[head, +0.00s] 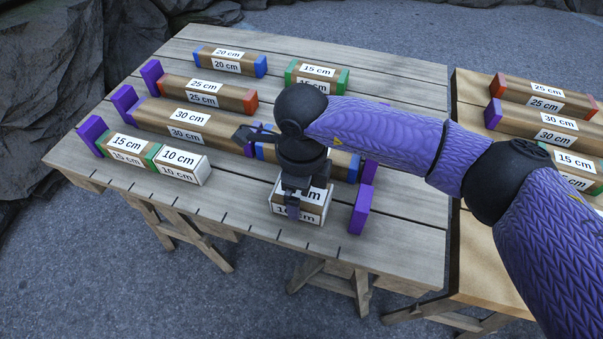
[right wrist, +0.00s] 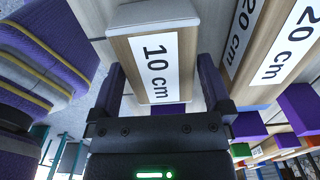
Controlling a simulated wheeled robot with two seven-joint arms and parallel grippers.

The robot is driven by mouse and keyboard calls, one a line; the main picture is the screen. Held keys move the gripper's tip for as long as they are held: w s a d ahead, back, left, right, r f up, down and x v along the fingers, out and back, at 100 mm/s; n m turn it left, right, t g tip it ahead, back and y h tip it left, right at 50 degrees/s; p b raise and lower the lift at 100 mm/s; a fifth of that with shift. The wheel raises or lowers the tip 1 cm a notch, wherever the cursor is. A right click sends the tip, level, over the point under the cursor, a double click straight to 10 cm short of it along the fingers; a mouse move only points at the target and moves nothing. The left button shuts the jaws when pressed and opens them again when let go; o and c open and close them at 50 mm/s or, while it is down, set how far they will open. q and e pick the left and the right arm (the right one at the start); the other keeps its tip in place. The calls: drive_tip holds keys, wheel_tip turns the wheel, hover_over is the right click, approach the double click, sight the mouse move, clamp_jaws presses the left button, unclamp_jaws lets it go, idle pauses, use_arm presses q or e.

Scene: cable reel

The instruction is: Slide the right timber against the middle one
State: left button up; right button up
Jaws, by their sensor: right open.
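The right timber (head: 309,207), a short 10 cm block with white ends, lies in the front row of the table, partly hidden under my right gripper (head: 294,200). In the right wrist view this timber (right wrist: 152,60) reaches between the two fingers of the open gripper (right wrist: 161,85); I cannot tell whether they touch it. The middle timber (head: 180,164), also 10 cm with white ends, lies to the left in the same row. Its left end meets the green-ended 15 cm timber (head: 124,148). A clear gap separates the right timber from the middle one. My left gripper is not in view.
Purple end blocks stand at the row's left (head: 92,131) and right (head: 358,210). Behind, a 30 cm timber (head: 185,123) and a blue-ended timber (head: 343,163) form another row. More timbers lie further back and on a second table (head: 475,205) at right.

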wheel_tip(320, 180, down, 2)
drive_tip(key=shift+f+b, duration=0.15)
drive_tip(key=shift+b, duration=0.25)
